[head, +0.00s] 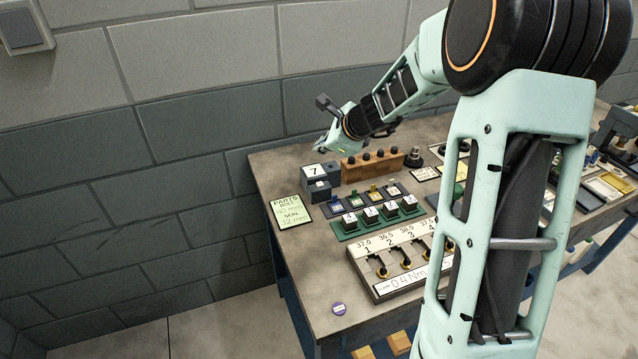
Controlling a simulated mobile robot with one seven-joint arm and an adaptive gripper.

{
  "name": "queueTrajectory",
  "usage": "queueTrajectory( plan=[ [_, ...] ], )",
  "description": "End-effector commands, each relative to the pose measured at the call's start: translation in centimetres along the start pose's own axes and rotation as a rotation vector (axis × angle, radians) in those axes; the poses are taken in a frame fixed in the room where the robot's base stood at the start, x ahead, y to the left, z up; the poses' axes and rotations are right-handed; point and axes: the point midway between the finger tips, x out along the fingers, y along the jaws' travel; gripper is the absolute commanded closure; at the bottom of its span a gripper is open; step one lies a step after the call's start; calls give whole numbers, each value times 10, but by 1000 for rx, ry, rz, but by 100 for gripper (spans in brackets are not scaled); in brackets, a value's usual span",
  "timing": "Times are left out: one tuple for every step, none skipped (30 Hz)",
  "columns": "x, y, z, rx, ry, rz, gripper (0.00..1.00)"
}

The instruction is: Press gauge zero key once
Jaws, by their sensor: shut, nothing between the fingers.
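My gripper (322,147) is at the back left of the workbench, above and just behind a small blue-grey block unit with a white face marked 7 (315,171). The gripper looks shut and empty, and it appears apart from the unit. I cannot tell from this view whether that unit is the gauge. No key marked zero can be made out; it may be too small or hidden by my arm, which covers the middle right of the bench.
The workbench (285,165) stands by a block wall. A wooden rack with dark knobs (372,165), a green tray of blocks (350,233), a numbered board (380,290) and a yellow-green parts card (291,211) lie on it. A purple disc (339,309) is near the front edge.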

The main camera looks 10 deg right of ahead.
Motion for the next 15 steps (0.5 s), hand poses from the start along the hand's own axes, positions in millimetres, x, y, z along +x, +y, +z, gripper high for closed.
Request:
queueTrajectory(
  plan=[
    [0,0,0,-1,0,0,100],
    [0,0,0,-1,0,0,100],
    [0,0,0,-1,0,0,100],
    [1,0,-1,-1,0,0,100],
    [2,1,-1,-2,0,0,100],
    [2,2,-2,-2,0,0,100],
    [4,2,-3,-2,0,0,100],
    [5,3,-4,-2,0,0,100],
    [7,5,-5,-1,0,0,100],
    [9,6,-6,-1,0,0,100],
    [10,8,-8,-1,0,0,100],
    [13,10,-10,-1,0,0,100],
    [16,11,-12,-1,0,0,100],
    [18,13,-14,-1,0,0,100],
    [22,16,-16,0,0,1,100]
  ],
)
